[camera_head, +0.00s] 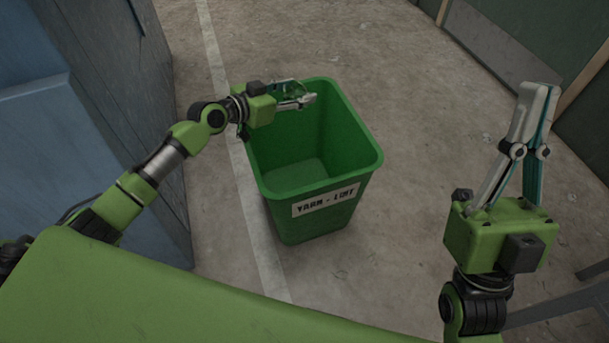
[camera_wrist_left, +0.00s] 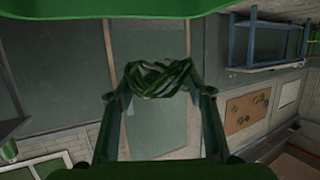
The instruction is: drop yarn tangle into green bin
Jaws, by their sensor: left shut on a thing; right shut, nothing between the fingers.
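The green bin (camera_head: 345,222) stands upright on the floor in the middle of the head view, open at the top, with a white label reading "YARN - LINT". Its visible inside looks empty. My left gripper (camera_head: 306,101) is over the bin's far left part, near the rim. It is shut on the yarn tangle (camera_wrist_left: 158,78), a dark green loose bundle between the fingertips in the left wrist view. In the head view the tangle is hard to make out against the gripper and bin. My right gripper (camera_head: 540,92) is shut and empty, raised right of the bin.
A blue cabinet-like block (camera_head: 75,140) stands at the left. A pale line (camera_head: 262,245) runs along the concrete floor beside the bin. Dark green panels (camera_head: 520,45) are at the upper right. The floor between the bin and my right arm is clear.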

